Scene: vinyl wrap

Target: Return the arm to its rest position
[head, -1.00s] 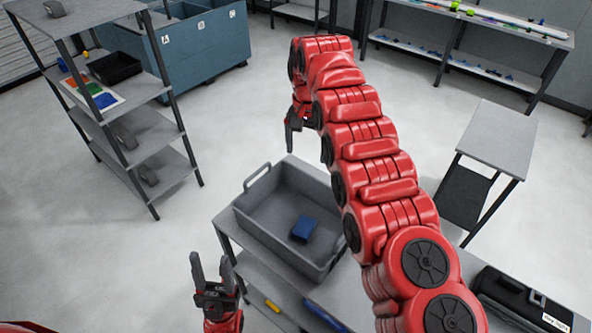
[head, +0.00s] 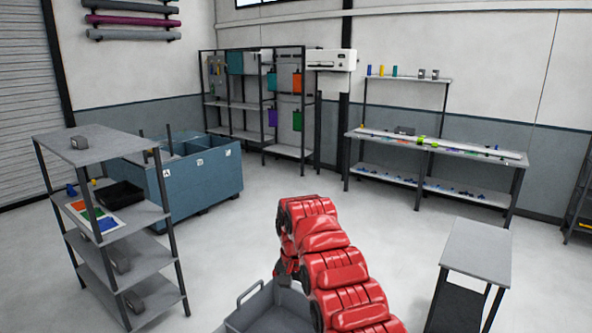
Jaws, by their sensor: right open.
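My red right arm comes up from the bottom of the head view, bends over at the top, and its right gripper (head: 284,274) hangs down on the left side. The gripper is small and partly covered by the arm, and its jaws are open. It appears over or near the far edge of a grey tray (head: 247,317). Only the tray's far part and a handle show; its inside is mostly out of frame or behind my arm. My left gripper is out of view.
A grey shelf rack (head: 88,150) with a black bin (head: 120,193) stands at left. A small grey table (head: 478,250) stands at right. A blue crate (head: 205,175), a tall rack and a long workbench (head: 440,146) are farther back. Open floor lies between them.

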